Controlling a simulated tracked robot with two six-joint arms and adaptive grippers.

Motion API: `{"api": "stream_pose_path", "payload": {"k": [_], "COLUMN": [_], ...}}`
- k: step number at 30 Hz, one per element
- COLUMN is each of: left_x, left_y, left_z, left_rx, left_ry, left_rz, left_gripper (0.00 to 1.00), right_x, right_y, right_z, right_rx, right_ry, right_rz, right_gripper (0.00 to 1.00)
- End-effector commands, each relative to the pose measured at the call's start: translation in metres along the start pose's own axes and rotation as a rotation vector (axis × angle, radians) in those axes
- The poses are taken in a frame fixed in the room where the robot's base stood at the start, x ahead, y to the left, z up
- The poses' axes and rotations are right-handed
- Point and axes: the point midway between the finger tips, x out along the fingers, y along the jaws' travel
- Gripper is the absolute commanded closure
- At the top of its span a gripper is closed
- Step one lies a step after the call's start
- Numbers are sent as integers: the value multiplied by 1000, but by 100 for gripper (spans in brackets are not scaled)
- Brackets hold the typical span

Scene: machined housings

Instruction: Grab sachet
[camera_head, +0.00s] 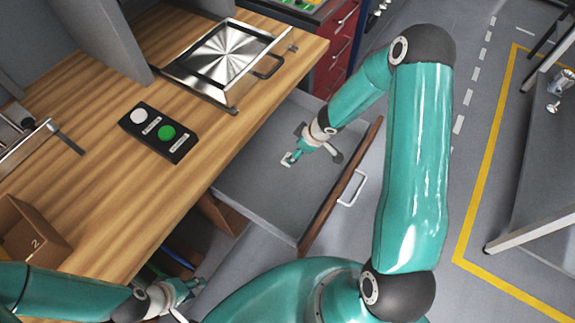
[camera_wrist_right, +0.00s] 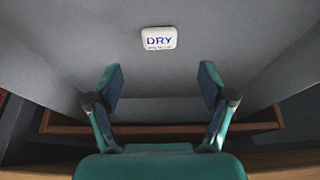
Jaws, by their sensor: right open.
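The sachet (camera_wrist_right: 158,38) is a small white packet with "DRY" printed on it in blue. It lies flat on the grey floor of the open drawer (camera_head: 255,190). In the head view the sachet (camera_head: 287,160) shows as a small pale patch at my right gripper's tip. My right gripper (camera_head: 293,156) reaches down into the drawer. In the right wrist view its fingers (camera_wrist_right: 160,85) are spread and empty, with the sachet beyond them, not between them. My left gripper (camera_head: 188,298) is at the lower left, beside the counter's edge; its finger opening is unclear.
The wooden counter (camera_head: 105,190) holds a black button box (camera_head: 157,133) and a metal plate fixture (camera_head: 225,55). A cardboard bin (camera_head: 30,232) marked 2 stands at the left. The drawer's wooden front (camera_head: 342,185) has a pale handle (camera_head: 352,188). The drawer floor around the sachet is clear.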

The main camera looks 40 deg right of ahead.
Motion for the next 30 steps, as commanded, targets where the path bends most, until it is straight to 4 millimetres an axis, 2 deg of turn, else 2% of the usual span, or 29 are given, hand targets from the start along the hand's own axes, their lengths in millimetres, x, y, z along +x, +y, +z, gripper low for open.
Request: {"api": "stream_pose_path", "payload": {"k": [1, 11, 21, 29, 30], "left_x": [11, 22, 51, 50, 50], "left_y": [-4, -8, -18, -18, -18], "left_z": [0, 0, 0, -1, -1], "left_rx": [0, 0, 0, 0, 0], "left_ry": [0, 1, 0, 1, 1], "left_rz": [0, 0, 0, 0, 0], "left_gripper": [61, 61, 61, 61, 61], "right_x": [14, 31, 76, 76, 76], "right_y": [0, 0, 0, 1, 1], "right_z": [2, 1, 3, 2, 2], "right_rx": [-3, 6, 6, 7, 8], "right_ry": [0, 1, 2, 2, 2], "right_rz": [-1, 1, 2, 2, 2], "right_gripper": [19, 19, 19, 19, 24]}}
